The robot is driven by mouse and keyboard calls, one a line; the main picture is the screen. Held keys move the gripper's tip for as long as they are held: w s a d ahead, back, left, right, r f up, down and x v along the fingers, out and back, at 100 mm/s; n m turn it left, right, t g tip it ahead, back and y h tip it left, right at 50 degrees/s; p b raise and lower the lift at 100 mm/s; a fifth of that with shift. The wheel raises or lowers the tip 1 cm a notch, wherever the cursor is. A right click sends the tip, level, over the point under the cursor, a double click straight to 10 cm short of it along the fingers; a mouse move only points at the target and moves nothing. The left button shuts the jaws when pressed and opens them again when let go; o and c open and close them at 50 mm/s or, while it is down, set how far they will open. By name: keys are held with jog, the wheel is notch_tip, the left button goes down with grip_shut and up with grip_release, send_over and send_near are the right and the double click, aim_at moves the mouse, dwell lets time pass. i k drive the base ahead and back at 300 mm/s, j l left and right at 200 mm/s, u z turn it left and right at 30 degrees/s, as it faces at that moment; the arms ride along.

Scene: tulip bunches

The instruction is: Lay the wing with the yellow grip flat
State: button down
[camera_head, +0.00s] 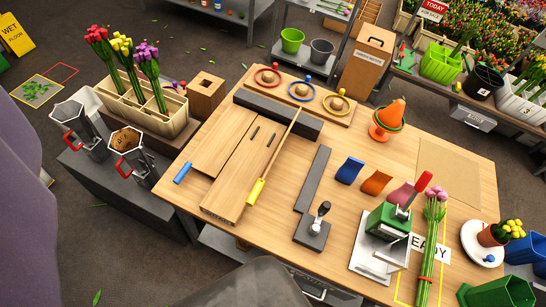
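The wing with the yellow grip (281,143) shows as a thin pale strip on the wooden folding board, seen edge-on, so it appears to stand up rather than lie flat. Its yellow grip (257,190) is at the near end. The wooden middle panel (236,178) lies to its left, with two short dark slots or bars on it. The other wing (213,140), with a blue grip (182,173), looks flat at the left. A dark grey block (277,113) runs across the far end. My gripper is not in view.
A dark flat strip (313,178) lies right of the yellow grip. Further right are a dark hand stamp (312,231), coloured curved pieces (376,183) and a green press (387,221). Ringed pegs (301,90) stand behind. A tulip crate (145,112) is at left.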

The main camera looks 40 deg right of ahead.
aim_at(250, 201)
jog(key=k+l+z, duration=0.2)
jog(key=k, duration=0.35)
jog(key=k+l+z, duration=0.15)
jog(key=k, duration=0.45)
jog(key=i+j+z, duration=0.1)
jog(key=z, duration=0.35)
jog(key=i+j+z, duration=0.1)
jog(key=j+z, duration=0.5)
jog(key=z, duration=0.3)
jog(key=j+z, duration=0.15)
jog(key=j, duration=0.45)
jog(key=j+z, duration=0.15)
jog(key=j, duration=0.45)
jog(key=k+j+z, duration=0.2)
jog(key=j, duration=0.4)
jog(key=j+z, duration=0.15)
jog(key=j, duration=0.45)
jog(key=k+j, duration=0.1)
jog(key=j, duration=0.3)
jog(key=k+j, duration=0.1)
jog(key=j, duration=0.25)
jog(key=k+j, duration=0.1)
jog(key=j, duration=0.7)
jog(key=k, duration=0.05)
